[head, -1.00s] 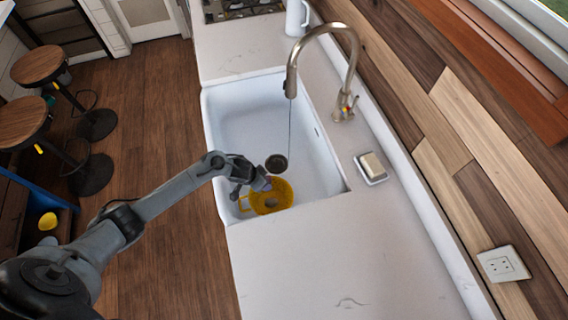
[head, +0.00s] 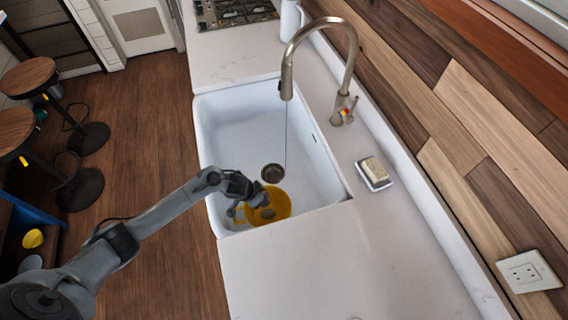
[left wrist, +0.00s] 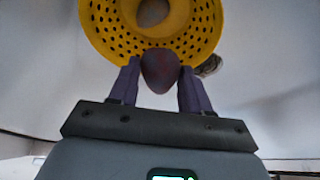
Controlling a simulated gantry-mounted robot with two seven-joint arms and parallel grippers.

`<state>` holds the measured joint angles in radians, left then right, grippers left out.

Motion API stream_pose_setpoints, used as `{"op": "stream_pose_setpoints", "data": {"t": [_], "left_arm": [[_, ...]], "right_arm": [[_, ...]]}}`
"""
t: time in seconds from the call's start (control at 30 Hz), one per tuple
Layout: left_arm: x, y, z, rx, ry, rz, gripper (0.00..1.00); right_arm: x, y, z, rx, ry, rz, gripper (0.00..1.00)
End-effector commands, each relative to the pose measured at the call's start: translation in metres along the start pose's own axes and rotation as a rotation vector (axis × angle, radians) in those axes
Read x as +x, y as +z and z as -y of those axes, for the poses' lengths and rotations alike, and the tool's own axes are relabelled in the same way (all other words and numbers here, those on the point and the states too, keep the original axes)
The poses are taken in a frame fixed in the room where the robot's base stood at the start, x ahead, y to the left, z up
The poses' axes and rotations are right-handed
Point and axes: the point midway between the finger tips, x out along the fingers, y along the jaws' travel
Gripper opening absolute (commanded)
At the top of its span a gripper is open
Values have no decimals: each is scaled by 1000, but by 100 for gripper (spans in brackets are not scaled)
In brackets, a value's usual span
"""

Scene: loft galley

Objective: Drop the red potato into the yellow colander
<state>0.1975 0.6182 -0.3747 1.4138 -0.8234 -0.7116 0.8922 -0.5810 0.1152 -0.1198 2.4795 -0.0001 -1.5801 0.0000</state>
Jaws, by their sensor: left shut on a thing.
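The yellow colander (head: 283,206) sits in the near end of the white sink, with its handle toward the left wall. A round brownish thing (left wrist: 153,12) lies inside it. My left gripper (head: 260,198) is over the colander's far-left part. In the left wrist view, my left gripper (left wrist: 160,82) is shut on the dark red potato (left wrist: 160,70), with a finger on each side. The potato appears in front of the colander's perforated wall (left wrist: 110,40); I cannot tell whether it touches it. In the head view the potato is mostly hidden by the gripper. My right gripper is not in view.
The white sink (head: 235,125) has a dark drain (head: 272,173) just beyond the colander. A tall faucet (head: 350,60) arches over it with a thin stream falling. A soap dish (head: 374,174) stands on the right counter. The near counter (head: 300,270) is clear.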

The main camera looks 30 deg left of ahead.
Motion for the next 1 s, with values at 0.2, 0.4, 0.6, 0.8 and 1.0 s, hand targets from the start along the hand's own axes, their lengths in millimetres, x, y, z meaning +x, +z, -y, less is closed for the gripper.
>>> {"op": "stream_pose_setpoints", "data": {"t": [0.2,0.4,0.6,0.8,1.0], "left_arm": [[-1,0,0,0,0,-1,52],[-1,0,0,0,0,0,77],[0,0,0,0,0,0,77],[-10,0,0,2,0,0,77],[-39,-1,0,2,0,-1,77]], "right_arm": [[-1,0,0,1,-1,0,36],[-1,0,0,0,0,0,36],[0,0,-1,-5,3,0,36],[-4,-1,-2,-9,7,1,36],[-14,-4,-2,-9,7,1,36]]}}
